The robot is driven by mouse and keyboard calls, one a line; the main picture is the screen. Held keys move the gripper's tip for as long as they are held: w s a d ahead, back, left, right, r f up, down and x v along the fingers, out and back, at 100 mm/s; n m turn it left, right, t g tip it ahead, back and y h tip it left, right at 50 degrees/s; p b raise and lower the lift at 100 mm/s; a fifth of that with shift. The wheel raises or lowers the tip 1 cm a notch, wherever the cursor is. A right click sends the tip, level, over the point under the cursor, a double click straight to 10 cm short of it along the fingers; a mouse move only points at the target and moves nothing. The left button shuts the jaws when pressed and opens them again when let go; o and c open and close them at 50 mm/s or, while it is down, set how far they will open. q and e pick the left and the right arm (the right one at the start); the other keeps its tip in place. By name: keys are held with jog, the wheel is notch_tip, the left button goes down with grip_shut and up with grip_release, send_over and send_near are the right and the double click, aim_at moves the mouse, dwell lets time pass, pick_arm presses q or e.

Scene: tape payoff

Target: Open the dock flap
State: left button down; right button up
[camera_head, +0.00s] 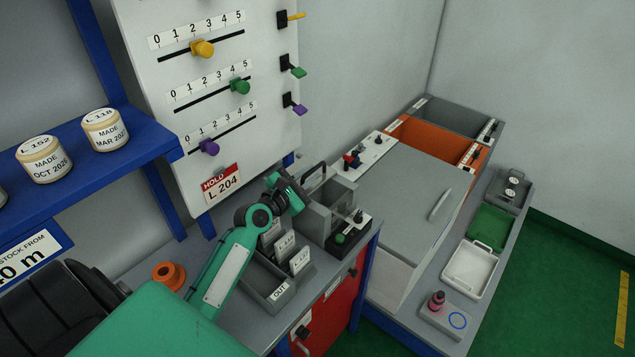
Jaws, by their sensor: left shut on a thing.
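A grey box-like dock (322,218) stands on the bench below the white slider board, with an upright black loop (313,174) behind it. My left arm reaches in from the lower left. My left gripper (288,189) is at the upper left of the dock, its jaws shut on what looks like the dock flap. The jaws and wrist hide most of the held part, so how far the flap stands open cannot be told. My right gripper is not in view.
A grey OUT tray (268,289) with white cards lies in front of the dock, close to my left forearm. A black block with a green knob (340,239) adjoins the dock. The slider board (225,100) rises behind. An orange spool (168,275) lies left.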

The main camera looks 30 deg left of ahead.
pick_arm(q)
jog(key=shift+d, duration=0.15)
jog(key=c, duration=1.5)
grip_release()
jog(key=shift+s, duration=0.1)
jog(key=shift+s, duration=0.15)
jog(key=s+b, duration=0.1)
jog(key=s, duration=0.3)
jog(key=s+a+b, duration=0.1)
jog(key=s, duration=0.3)
jog(key=s+b, duration=0.1)
jog(key=s, duration=0.3)
jog(key=shift+s+a+b, duration=0.1)
jog(key=shift+a+b, duration=0.2)
jog(key=shift+a, duration=0.1)
jog(key=shift+s, duration=0.55)
